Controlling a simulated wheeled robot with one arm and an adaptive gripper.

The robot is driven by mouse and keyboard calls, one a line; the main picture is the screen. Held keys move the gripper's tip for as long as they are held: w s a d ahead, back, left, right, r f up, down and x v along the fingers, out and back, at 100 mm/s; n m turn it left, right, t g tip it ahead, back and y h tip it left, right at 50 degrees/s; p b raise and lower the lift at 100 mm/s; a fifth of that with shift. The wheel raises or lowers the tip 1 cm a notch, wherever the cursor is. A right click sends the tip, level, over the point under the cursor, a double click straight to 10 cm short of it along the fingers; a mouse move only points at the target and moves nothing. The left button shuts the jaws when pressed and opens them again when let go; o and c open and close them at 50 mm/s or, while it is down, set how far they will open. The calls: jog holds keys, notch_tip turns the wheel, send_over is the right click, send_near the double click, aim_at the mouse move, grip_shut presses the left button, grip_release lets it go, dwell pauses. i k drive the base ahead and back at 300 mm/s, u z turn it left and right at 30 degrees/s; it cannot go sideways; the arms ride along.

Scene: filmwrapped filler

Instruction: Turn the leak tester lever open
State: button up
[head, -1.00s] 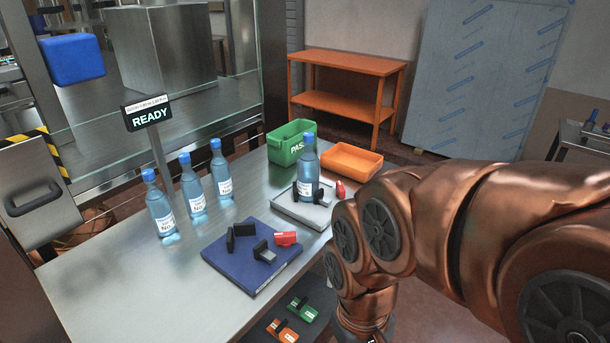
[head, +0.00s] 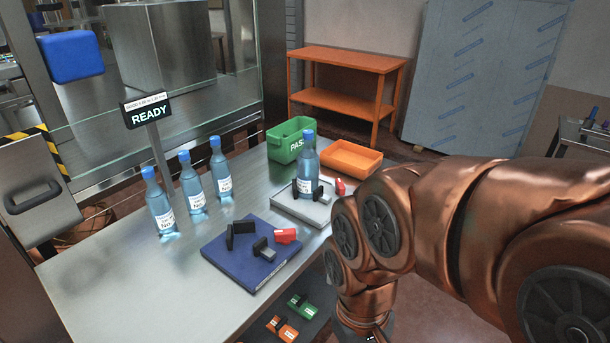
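Two fixtures with red handles stand on the steel table; I cannot tell from any label which is the leak tester. The blue fixture (head: 232,267) has black jaws (head: 241,229) and a red lever piece (head: 286,235), and no bottle in it. The light grey fixture (head: 287,207) has a blue bottle (head: 307,168) upright on it, black clamp parts (head: 319,192) beside the bottle and a red lever piece (head: 340,187) at its right. My copper arm comes in from the right and bends down beside the table. My gripper is out of the picture below.
Three blue bottles (head: 194,187) stand by the READY sign (head: 147,112). A green PASS bin (head: 284,148) and an orange tray (head: 351,158) stand at the table's far end. Orange and green clamp pieces (head: 283,329) lie on a lower dark surface. The table's front left is clear.

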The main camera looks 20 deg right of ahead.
aim_at(341, 191)
jog(key=z, duration=0.1)
jog(key=k, duration=0.4)
jog(key=u, duration=0.1)
jog(key=i, duration=0.9)
jog(key=z, duration=0.75)
